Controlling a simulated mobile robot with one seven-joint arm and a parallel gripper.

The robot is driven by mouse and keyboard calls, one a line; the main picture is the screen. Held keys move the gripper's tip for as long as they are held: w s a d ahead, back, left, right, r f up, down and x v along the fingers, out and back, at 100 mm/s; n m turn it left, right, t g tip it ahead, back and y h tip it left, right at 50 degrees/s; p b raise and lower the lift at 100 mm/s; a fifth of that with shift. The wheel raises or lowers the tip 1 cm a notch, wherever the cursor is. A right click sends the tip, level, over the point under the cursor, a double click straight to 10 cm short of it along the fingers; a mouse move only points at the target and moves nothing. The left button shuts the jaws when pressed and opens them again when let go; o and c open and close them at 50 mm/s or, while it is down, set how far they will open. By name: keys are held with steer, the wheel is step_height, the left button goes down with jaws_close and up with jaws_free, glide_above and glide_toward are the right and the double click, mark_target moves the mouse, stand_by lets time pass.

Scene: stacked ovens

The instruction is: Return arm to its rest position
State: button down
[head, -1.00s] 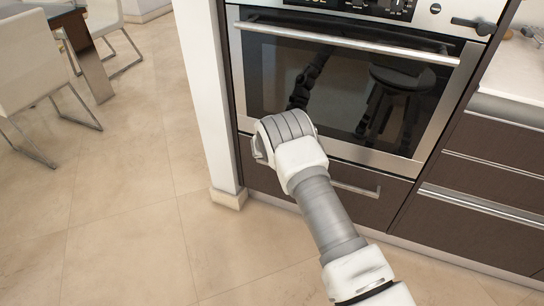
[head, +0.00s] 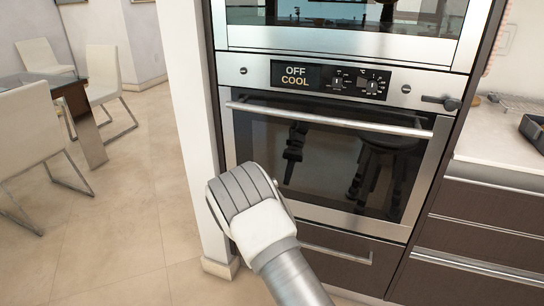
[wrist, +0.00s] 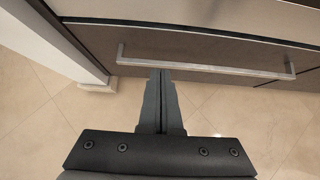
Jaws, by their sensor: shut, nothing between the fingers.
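My arm (head: 260,226) reaches up from the bottom of the head view and bends in front of the lower oven. My gripper's fingers do not show in the head view. In the wrist view my gripper (wrist: 160,76) is shut and empty, its two dark fingers side by side. The fingertips appear just below the long metal handle (wrist: 205,66) of the drawer under the oven. I cannot tell whether they touch it.
The lower oven (head: 330,165) is closed, its display (head: 295,76) reading OFF COOL. A second oven (head: 340,28) sits above. A white wall edge (head: 188,120) stands left. A counter (head: 500,135) is at right. Chairs (head: 30,135) and a glass table (head: 30,78) stand far left, with open floor between.

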steer(key=s+d+r+m+g, duration=0.1)
steer(key=s+d+r+m, duration=0.2)
steer(key=d+r+m, duration=0.45)
steer(key=s+d+r+m+h, duration=0.1)
steer(key=s+d+r+m, duration=0.25)
steer(key=r, duration=0.65)
steer(key=s+d+r+m+g, duration=0.1)
steer(key=s+d+r+m, duration=0.2)
steer(key=d+r+m, duration=0.45)
steer(key=s+d+r+m+g+y, duration=0.1)
steer(key=s+d+r+m, duration=0.15)
steer(key=s+r, duration=0.4)
steer(key=s+d+r+m, duration=0.1)
steer(key=s+r+m, duration=0.25)
steer(key=s, duration=0.65)
steer(key=s+a+m+y, duration=0.25)
steer(key=s+m, duration=0.55)
steer(key=s, duration=0.7)
step_height(320, 180, up, 24)
steer(key=p, duration=2.3)
steer(key=shift+w+d+f, duration=0.15)
steer(key=shift+d+f, duration=0.1)
